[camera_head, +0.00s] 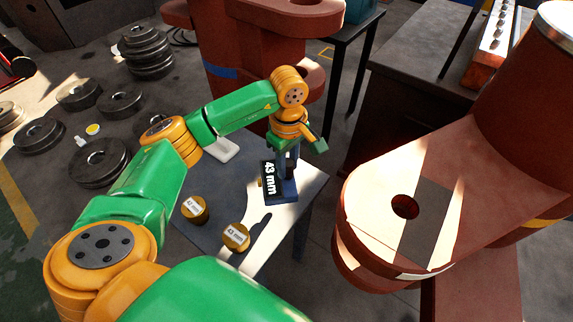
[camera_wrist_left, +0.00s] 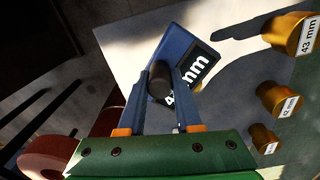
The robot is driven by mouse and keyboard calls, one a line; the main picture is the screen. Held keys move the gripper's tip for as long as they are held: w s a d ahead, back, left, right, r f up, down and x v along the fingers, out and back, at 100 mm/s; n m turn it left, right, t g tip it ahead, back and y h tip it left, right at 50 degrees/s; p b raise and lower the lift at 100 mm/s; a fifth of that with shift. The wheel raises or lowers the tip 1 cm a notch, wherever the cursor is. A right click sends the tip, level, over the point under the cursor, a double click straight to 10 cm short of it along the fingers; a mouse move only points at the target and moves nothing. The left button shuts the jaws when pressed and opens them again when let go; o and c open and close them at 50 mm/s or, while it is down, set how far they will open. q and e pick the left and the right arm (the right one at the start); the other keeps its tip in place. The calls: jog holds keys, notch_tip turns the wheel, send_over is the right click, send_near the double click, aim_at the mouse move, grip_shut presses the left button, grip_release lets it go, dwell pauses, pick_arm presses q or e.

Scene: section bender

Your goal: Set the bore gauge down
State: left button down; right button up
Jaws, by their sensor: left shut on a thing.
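The bore gauge (camera_head: 286,188) is a small blue body with a black "43 mm" plate, over the right part of the grey table (camera_head: 225,180). My left gripper (camera_head: 288,158) points down and is shut on it. In the left wrist view, the two fingers of my left gripper (camera_wrist_left: 162,80) close on a dark upright post of the bore gauge (camera_wrist_left: 178,42). Its blue base is low, at or just above the tabletop; I cannot tell if it touches. My right gripper is not in view.
Gold cylinders marked 42 mm (camera_head: 195,209) and 43 mm (camera_head: 236,237) stand on the table, and a smaller one (camera_wrist_left: 262,138) stands beside them. A white item (camera_head: 222,150) lies behind. The large red machine (camera_head: 405,240) is close at right. Black discs (camera_head: 98,160) lie at left.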

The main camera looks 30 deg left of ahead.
pick_arm(q)
jog(key=shift+f, duration=0.6)
jog(key=shift+f, duration=0.2)
jog(key=c, duration=0.6)
grip_release()
jog(key=shift+r, duration=0.25)
notch_tip(320, 180, up, 11)
jog(key=shift+r+p, duration=0.1)
jog(key=shift+p, duration=0.35)
jog(key=shift+r, duration=0.45)
